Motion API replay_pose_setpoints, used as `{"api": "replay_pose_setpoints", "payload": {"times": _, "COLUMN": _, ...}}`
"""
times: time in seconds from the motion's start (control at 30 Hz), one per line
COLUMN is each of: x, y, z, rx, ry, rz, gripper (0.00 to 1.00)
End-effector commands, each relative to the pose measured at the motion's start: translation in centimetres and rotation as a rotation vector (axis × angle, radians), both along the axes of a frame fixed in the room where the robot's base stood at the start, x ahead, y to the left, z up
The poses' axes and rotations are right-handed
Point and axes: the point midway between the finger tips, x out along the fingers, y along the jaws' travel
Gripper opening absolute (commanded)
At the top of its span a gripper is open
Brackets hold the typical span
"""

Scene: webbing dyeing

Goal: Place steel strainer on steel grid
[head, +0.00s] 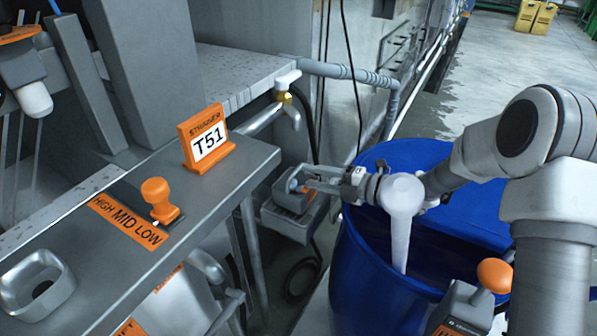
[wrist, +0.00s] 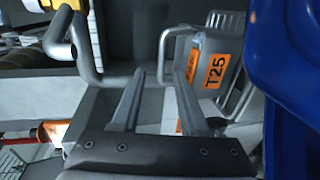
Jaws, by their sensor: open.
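My gripper (head: 303,183) reaches left from the blue barrel's rim. Its two fingers are apart, and in the wrist view (wrist: 157,100) I see no object gripped between them. A grey metal container (wrist: 222,55) with bar handles and an orange T25 label lies ahead and to the right of the fingers in the wrist view. A small grey box (head: 290,220) shows just below the fingers in the head view; I cannot tell if it is the same container. I cannot surely identify the steel strainer or the steel grid in either view.
The blue barrel (head: 375,270) stands under my forearm, and its wall (wrist: 292,60) fills the wrist view's right side. A brass-and-white tap (head: 289,100) juts out behind.

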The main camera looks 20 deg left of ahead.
Motion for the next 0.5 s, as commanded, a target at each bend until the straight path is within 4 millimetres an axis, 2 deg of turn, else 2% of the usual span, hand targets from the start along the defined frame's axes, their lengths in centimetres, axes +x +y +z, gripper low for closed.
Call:
{"api": "replay_pose_setpoints", "payload": {"times": 0.03, "x": 0.0, "y": -1.3, "z": 0.4, "rx": 0.0, "ry": 0.0, "rz": -0.004, "gripper": 0.44}}
{"api": "replay_pose_setpoints", "payload": {"times": 0.2, "x": -0.3, "y": -4.2, "z": 0.9, "rx": 0.0, "ry": 0.001, "rz": -0.002, "gripper": 0.44}}
{"api": "replay_pose_setpoints", "payload": {"times": 0.33, "x": -0.4, "y": -5.5, "z": 1.2, "rx": 0.001, "ry": 0.0, "rz": -0.001, "gripper": 0.44}}
{"api": "replay_pose_setpoints", "payload": {"times": 0.5, "x": -0.5, "y": -6.0, "z": 1.2, "rx": 0.0, "ry": 0.0, "rz": 0.001, "gripper": 0.44}}
